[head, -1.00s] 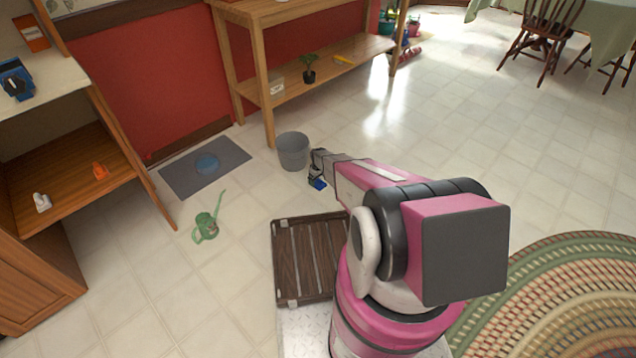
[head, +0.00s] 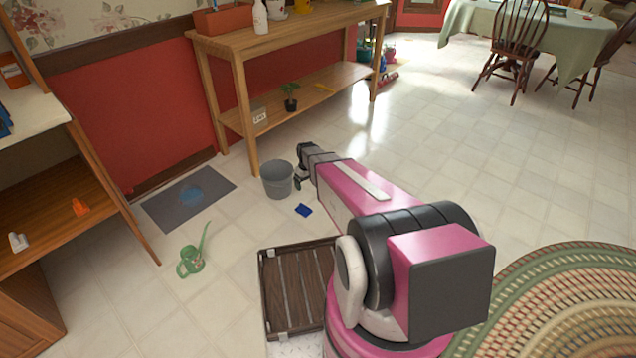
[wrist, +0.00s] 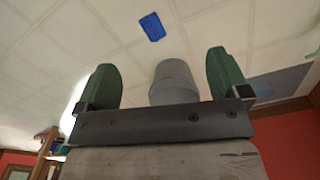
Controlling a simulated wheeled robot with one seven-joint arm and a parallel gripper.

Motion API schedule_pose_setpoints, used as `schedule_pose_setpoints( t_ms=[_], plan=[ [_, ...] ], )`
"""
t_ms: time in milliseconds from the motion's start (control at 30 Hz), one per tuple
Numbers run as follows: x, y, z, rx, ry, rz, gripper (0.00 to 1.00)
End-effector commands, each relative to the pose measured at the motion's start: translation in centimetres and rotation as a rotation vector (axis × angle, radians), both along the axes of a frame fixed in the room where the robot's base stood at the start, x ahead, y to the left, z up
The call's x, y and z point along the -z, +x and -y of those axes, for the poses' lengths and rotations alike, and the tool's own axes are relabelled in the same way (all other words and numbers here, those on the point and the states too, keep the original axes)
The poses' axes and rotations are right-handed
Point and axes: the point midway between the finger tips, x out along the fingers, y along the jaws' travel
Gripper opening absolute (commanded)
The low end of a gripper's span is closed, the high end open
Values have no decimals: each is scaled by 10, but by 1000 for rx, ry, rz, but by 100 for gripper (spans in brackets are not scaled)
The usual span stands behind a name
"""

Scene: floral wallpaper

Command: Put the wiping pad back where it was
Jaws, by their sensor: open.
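The wiping pad, a small blue block (head: 303,210), lies on the tiled floor just in front of the grey bucket (head: 277,180) and to its right in the head view. My gripper (head: 299,175) is above the floor beside the bucket, apart from the pad. In the wrist view my gripper (wrist: 165,65) has its two green fingers spread wide with nothing between them, and the bucket (wrist: 173,78) shows beyond. The blue pad (wrist: 152,27) lies on the floor past the fingertips there.
A grey mat (head: 170,213) with a round blue patch (head: 190,196) lies left of the bucket. A green watering can (head: 192,262) stands on the floor. A wooden bench (head: 235,100) is behind, shelves (head: 55,200) at left. Floor (head: 450,160) at right is clear.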

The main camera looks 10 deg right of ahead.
Motion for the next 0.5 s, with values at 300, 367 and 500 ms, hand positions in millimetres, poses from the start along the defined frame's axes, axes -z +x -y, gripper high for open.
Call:
schedule_pose_setpoints(
  t_ms=[300, 367, 500],
  plan=[
    [-153, -159, 0, 228, 2, 5, 94],
    [-172, -182, 0, 264, 1, 4, 94],
    [-202, -220, 0, 327, 1, 4, 94]
  ],
)
